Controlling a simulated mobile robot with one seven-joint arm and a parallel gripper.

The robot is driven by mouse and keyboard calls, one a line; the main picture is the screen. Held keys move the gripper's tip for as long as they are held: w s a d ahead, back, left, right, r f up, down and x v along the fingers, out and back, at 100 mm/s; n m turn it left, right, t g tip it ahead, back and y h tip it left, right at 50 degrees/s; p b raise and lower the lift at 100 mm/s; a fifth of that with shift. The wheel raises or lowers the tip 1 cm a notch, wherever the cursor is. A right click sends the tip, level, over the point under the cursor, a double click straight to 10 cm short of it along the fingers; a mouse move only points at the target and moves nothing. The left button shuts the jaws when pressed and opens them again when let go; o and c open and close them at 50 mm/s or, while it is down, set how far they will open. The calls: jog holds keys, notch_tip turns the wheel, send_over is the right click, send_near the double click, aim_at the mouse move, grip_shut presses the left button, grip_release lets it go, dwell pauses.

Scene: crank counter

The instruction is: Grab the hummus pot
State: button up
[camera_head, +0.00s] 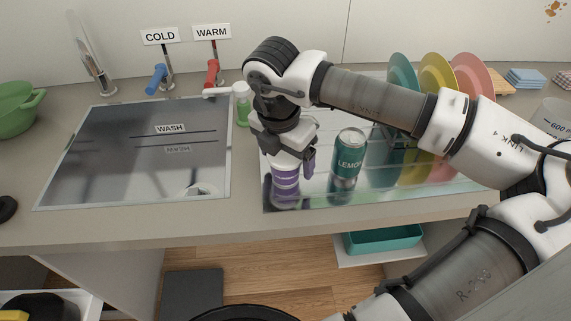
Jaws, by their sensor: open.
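A small purple and white pot (285,183), which looks like the hummus pot, stands upright on the shiny drainer surface, right of the sink. Its label is too small to read. My gripper (289,164) points down directly over it, open, with a purple-tinted finger showing at the pot's upper right side. The gripper hides part of the pot's top. I cannot tell whether the fingers touch it.
A green LEMON can (348,161) stands close on the right. Behind it a rack holds coloured plates (436,75). A soap bottle (242,108) stands behind left. The WASH sink (85,160) lies left. The counter's front edge (200,232) is near.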

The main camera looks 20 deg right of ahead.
notch_tip(320, 180, down, 2)
jog(key=shift+w+d, duration=0.1)
jog(key=shift+c, duration=0.3)
jog(key=c, duration=0.8)
jog(key=shift+r, duration=0.15)
